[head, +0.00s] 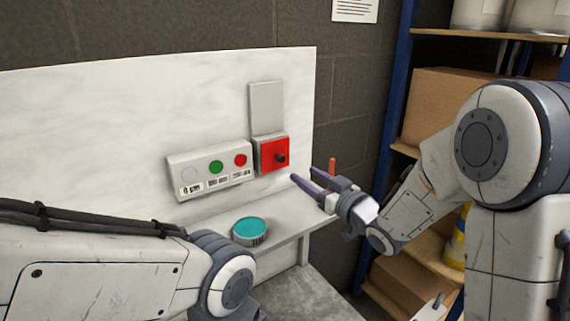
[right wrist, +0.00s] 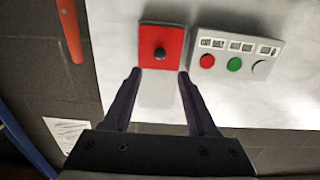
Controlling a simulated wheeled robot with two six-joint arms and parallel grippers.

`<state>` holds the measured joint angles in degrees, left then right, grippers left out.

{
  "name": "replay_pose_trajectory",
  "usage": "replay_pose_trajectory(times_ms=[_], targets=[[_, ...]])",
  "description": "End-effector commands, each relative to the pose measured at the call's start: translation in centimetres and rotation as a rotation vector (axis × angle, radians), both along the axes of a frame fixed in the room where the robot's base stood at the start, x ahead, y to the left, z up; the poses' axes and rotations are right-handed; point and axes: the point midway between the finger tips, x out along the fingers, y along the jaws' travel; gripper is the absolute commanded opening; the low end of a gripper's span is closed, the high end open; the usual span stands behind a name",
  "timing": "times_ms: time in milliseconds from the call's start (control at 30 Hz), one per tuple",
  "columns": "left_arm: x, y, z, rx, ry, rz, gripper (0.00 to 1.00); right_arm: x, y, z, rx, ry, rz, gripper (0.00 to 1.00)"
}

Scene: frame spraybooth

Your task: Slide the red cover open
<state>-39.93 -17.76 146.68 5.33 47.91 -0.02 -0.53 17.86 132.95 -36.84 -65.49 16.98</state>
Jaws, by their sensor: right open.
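The red cover (head: 268,156) is a square panel with a black knob (head: 281,158), set in a grey housing on the white back panel. A grey upright plate (head: 266,108) stands directly above it. My right gripper (head: 303,174) is open and empty, in front of the cover and to its right. In the right wrist view, which looks turned over, the red cover (right wrist: 174,38) and its knob (right wrist: 160,54) lie just beyond the open fingertips (right wrist: 159,76), apart from them. My left arm shows at the lower left, but its gripper is out of view.
A control box (head: 210,170) with white, green and red buttons is left of the cover. A teal-topped round tin (head: 250,231) stands on the narrow ledge below. An orange-red bar (head: 332,167) stands behind the right gripper. Shelves with a cardboard box (head: 445,105) fill the right side.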

Motion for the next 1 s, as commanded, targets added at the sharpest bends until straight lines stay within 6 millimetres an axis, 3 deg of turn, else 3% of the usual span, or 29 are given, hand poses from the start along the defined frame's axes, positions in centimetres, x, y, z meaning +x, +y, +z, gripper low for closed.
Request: replay_pose_trajectory(times_ms=[600,1000], targets=[[0.0,0.0,2.3,0.0,0.0,0.0,0.5,7.7,5.2,0.2,0.004,-0.006,0.005,0.58],[0.0,0.0,2.4,0.0,0.0,0.0,0.5,8.5,5.7,0.1,0.005,-0.005,0.002,0.58]])
